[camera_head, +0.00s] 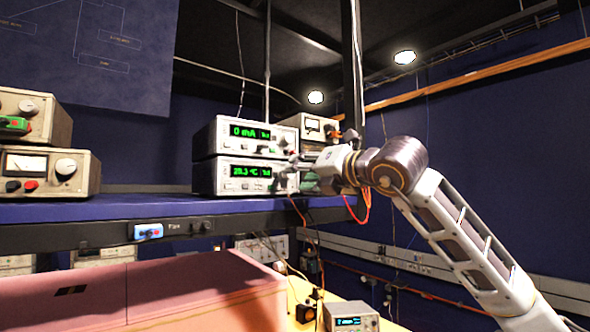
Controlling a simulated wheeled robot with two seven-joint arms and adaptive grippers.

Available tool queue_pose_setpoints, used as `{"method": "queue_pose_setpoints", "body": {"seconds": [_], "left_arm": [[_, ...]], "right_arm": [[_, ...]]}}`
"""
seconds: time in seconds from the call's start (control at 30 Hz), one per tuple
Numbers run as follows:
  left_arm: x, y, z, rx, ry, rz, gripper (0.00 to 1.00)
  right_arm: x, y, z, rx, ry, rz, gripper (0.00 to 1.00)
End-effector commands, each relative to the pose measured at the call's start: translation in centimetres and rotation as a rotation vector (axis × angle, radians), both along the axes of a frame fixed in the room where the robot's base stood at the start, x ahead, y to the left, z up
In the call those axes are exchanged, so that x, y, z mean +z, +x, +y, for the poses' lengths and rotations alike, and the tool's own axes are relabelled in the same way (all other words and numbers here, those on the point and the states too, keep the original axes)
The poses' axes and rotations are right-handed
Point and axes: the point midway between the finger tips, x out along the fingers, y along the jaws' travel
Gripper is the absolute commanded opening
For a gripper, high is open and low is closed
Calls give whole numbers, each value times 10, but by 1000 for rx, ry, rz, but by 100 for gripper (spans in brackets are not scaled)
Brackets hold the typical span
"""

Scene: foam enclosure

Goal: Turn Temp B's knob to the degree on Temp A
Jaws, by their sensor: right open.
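Two stacked grey instruments with green displays stand on the blue shelf. The lower instrument (207,178) reads about "28.3 °C". I cannot read any Temp A or Temp B label on them. My right gripper (291,174) is open at the right end of the lower instrument's front, and its fingers cover that part of the panel. A knob there is mostly hidden, and I cannot tell whether the fingers touch it. My left gripper is out of view.
The blue shelf (130,210) carries older meters (48,171) at the left and another meter (314,127) behind the stack. Below are a pink case (190,275) and a small device with a cyan display (347,321). Orange cables hang near my right gripper.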

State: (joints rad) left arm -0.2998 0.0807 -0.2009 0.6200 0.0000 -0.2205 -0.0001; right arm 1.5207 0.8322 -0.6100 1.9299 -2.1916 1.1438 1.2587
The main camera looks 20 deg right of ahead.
Motion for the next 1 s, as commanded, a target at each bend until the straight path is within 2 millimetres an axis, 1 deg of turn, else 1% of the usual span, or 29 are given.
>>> {"method": "queue_pose_setpoints", "body": {"seconds": [0.03, 0.1, 0.3, 0.67, 0.7, 1.0], "left_arm": [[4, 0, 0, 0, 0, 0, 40], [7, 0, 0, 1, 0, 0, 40], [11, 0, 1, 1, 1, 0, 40], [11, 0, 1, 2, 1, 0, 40], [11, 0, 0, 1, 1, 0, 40], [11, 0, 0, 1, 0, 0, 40]], "right_arm": [[1, 6, 2, -1, -1, 2, 44], [2, 13, 5, 1, 1, 1, 44], [1, 26, 10, 0, 0, 0, 44], [0, 29, 11, 0, 0, 0, 44], [0, 29, 11, 0, 0, 0, 42], [0, 29, 11, -1, 0, 1, 4]]}}
